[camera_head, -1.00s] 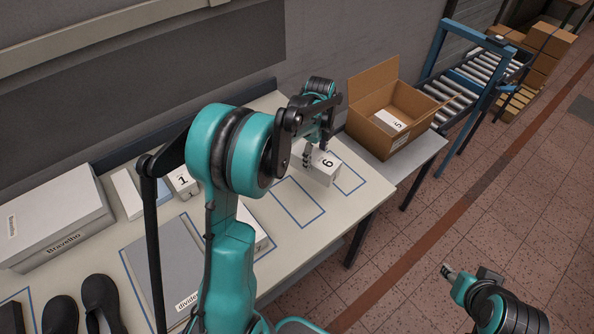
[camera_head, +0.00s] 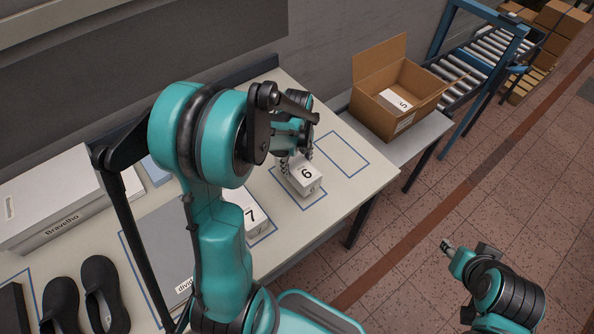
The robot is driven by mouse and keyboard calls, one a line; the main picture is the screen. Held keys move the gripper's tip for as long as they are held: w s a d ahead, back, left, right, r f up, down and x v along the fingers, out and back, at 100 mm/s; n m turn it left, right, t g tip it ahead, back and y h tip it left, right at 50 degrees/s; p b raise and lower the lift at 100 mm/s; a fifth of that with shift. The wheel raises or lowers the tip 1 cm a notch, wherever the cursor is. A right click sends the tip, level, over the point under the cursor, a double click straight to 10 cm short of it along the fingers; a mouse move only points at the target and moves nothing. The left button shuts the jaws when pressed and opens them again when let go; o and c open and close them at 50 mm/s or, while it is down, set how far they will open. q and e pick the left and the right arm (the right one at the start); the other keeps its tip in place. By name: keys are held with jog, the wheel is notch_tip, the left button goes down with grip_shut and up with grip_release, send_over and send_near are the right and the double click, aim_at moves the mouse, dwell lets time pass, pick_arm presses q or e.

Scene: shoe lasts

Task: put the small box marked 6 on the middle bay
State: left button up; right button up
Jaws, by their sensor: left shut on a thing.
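The small white box marked 6 (camera_head: 306,180) is at the middle blue-outlined bay (camera_head: 309,205), with parts of the outline showing around it. Whether its underside rests on the table I cannot tell. My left gripper (camera_head: 297,162) is shut on this box from its far side; my arm hides part of the fingers. The box marked 7 (camera_head: 253,214) sits in the bay to the left, partly behind my arm. The right bay (camera_head: 342,154) is empty. My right gripper (camera_head: 446,245) is out over the floor, away from the table, its jaw state too small to tell.
An open carton (camera_head: 391,113) holding a box marked 5 (camera_head: 397,101) stands on a grey side surface at the right. A roller conveyor (camera_head: 474,70) is beyond. Black shoe lasts (camera_head: 103,290) and a white Bravelho box (camera_head: 52,205) are on the table's left.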

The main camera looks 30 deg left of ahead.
pick_arm(q)
notch_tip(320, 180, down, 4)
jog(key=shift+w+r+b, duration=0.1)
jog(key=shift+r+b, duration=0.05)
jog(key=shift+b, duration=0.4)
jog(key=o, duration=1.3)
